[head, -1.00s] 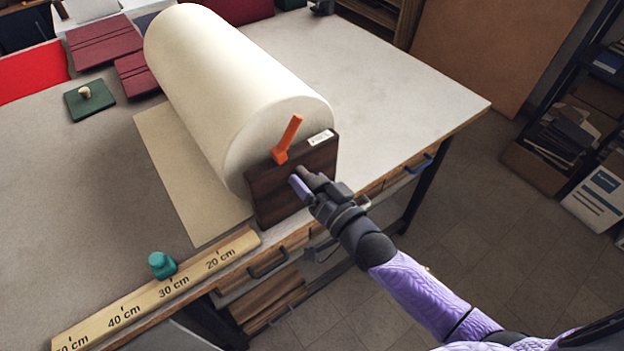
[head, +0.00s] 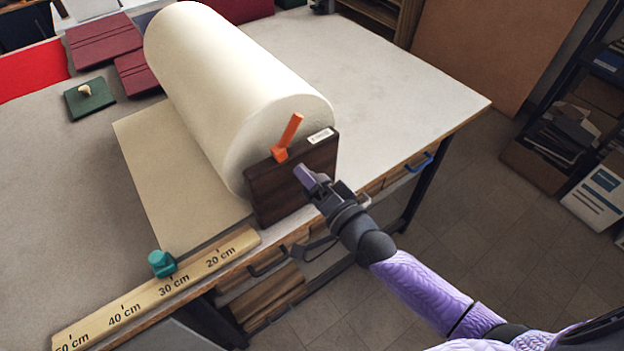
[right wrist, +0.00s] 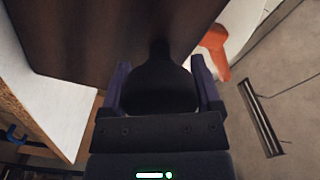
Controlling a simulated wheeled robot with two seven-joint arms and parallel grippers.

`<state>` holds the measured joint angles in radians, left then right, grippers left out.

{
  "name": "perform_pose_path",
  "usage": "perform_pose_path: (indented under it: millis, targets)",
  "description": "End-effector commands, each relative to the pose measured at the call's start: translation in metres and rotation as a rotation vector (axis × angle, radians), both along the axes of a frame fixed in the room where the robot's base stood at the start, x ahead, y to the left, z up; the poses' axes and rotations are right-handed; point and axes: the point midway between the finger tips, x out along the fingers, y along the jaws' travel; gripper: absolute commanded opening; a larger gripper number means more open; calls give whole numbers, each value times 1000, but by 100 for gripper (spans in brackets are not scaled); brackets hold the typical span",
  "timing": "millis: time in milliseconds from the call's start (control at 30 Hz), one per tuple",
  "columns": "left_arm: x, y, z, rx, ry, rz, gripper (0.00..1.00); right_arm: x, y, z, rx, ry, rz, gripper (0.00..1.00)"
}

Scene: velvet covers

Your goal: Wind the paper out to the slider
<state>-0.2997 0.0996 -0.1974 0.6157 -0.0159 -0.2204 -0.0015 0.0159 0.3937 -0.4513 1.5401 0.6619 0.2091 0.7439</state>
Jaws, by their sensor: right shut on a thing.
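A large cream paper roll (head: 230,90) sits on the table behind a dark wooden end block (head: 318,165). Its flat sheet (head: 165,170) extends left from under the roll, and its left edge reaches about level with the teal slider (head: 162,264). The slider sits on the wooden ruler (head: 205,263) close to the 30 cm mark and hides the sheet's near corner. My right gripper (head: 310,178) is at the block's front face. In the right wrist view it is shut on a dark rounded knob (right wrist: 160,92). My left gripper is not in view.
An orange lever (head: 288,138) sticks up on the block and also shows in the right wrist view (right wrist: 216,48). A green plate with a pale knob (head: 90,100) and dark red covers (head: 105,40) lie further left.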

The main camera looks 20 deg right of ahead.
Motion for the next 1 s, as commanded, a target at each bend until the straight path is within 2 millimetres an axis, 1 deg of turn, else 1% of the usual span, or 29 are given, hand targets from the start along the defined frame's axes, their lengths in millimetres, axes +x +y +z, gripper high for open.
perform_pose_path:
  millis: [333, 367, 400, 433, 633, 733, 833, 1000]
  targets:
    - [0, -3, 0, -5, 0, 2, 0, -1, 0, -1, 0, 5, 1, 0]
    - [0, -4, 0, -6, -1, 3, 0, -1, 0, -1, 0, 5, 1, 86]
    - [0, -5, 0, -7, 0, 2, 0, -1, 0, -1, 0, 5, 1, 94]
    - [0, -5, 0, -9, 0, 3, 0, 0, 0, -1, 0, 5, 1, 100]
    - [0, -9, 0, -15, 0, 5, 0, 0, 0, -1, 0, 3, 1, 100]
    - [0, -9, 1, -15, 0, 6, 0, -6, -2, -1, 0, 4, 0, 100]
    - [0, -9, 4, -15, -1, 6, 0, -21, -8, 0, 0, 4, 1, 100]
    - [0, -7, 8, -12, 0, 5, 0, -56, -20, -1, -1, 6, 1, 100]
